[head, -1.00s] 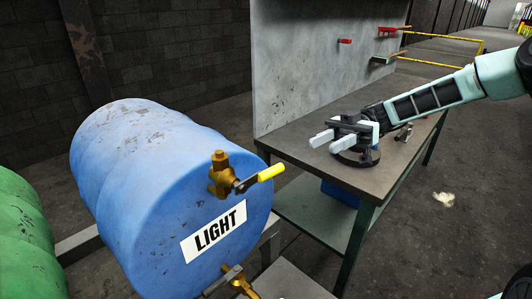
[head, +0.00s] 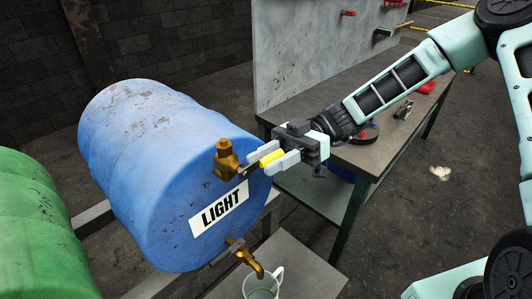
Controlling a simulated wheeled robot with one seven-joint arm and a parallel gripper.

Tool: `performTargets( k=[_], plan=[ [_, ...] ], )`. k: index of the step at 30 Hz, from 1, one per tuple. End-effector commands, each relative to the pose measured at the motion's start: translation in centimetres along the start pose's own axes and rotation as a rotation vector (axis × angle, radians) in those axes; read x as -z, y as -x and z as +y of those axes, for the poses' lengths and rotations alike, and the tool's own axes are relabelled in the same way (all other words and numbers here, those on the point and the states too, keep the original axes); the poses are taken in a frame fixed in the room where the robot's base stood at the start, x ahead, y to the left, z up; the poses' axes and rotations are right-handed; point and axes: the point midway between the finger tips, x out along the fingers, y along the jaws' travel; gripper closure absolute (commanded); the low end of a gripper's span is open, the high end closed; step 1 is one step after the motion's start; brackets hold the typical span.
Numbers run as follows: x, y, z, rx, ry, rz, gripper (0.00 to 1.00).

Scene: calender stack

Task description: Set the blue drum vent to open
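The blue drum (head: 160,165) lies on its side with a "LIGHT" label on its end face. Its brass vent (head: 225,160) is near the top of that face, with a lever ending in a yellow grip (head: 271,158). The lever points right and slightly up, roughly level. My gripper (head: 267,160) is at the lever, with one pale finger on each side of the yellow grip. Whether the fingers press on it or stand slightly apart is too small to tell. Part of the grip is hidden by the fingers.
A brass tap (head: 247,257) sits low on the drum's face, with a pale mug (head: 262,284) beneath it. A green drum (head: 35,230) lies at left. A workbench (head: 385,150) with a grey back panel (head: 300,50) stands behind my gripper. Open floor lies at right.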

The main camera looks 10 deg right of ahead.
Motion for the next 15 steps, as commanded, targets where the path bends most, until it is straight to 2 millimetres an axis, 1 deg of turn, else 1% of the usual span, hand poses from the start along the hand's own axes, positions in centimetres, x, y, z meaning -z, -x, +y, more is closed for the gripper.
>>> performTargets(
  k=[1,4,12,14,15],
  plan=[
    [0.09,-0.39,-0.07,0.002,-0.001,0.001,0.63],
    [0.03,-0.74,-0.04,0.000,0.000,0.001,0.63],
    [-0.03,-0.81,-0.01,-0.001,0.000,0.000,0.63],
    [-0.03,-0.81,-0.01,-0.001,0.000,0.000,0.80],
    [-0.03,-0.81,-0.01,0.000,0.000,0.000,0.91]
  ],
)
